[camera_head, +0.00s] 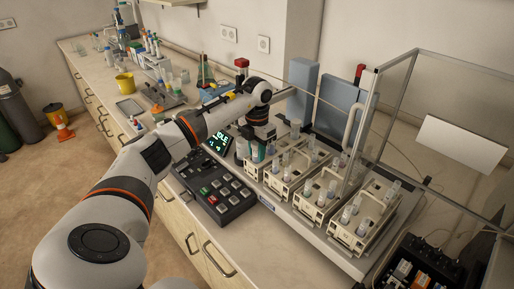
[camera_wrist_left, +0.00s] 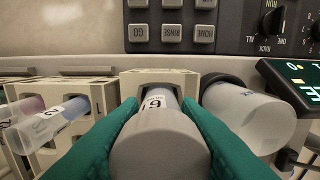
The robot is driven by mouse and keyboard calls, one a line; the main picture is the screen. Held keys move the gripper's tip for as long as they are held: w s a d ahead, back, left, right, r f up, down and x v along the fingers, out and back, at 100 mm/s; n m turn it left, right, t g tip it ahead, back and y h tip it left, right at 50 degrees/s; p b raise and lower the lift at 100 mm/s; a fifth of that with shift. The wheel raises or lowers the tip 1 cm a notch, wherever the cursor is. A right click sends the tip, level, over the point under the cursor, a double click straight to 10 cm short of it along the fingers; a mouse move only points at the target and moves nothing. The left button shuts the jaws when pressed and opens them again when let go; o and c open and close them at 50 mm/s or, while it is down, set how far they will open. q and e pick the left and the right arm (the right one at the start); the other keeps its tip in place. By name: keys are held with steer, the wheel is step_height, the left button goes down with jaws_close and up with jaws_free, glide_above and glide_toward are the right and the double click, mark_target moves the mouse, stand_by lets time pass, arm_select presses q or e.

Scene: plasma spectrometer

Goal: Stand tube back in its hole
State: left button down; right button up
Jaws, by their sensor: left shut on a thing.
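My left gripper (camera_head: 262,148) reaches down over the leftmost rack of the instrument in the head view. In the left wrist view its two teal fingers (camera_wrist_left: 158,108) are shut on a tube (camera_wrist_left: 160,145) with a wide grey end and a white numbered label. The tube lies in line with a hole of a beige rack (camera_wrist_left: 158,75); I cannot tell how deep it sits, as the fingers and grey end hide its far end. My right gripper is not in view.
Other racks with tubes (camera_head: 365,228) stand to the right, beside a clear hinged panel (camera_head: 455,130). A keypad (camera_head: 218,195) lies in front. In the wrist view a translucent container (camera_wrist_left: 248,115) is close right of the held tube, and other tubes (camera_wrist_left: 45,125) lean left.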

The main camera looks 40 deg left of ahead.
arm_select(q)
steer(key=c, duration=1.1)
jaws_free()
steer(key=shift+f, duration=0.1)
steer(key=shift+o, duration=0.2)
step_height(320, 180, up, 11)
steer(key=shift+r+b, duration=0.2)
steer(key=shift+b, duration=0.8)
steer(key=shift+r, duration=0.5)
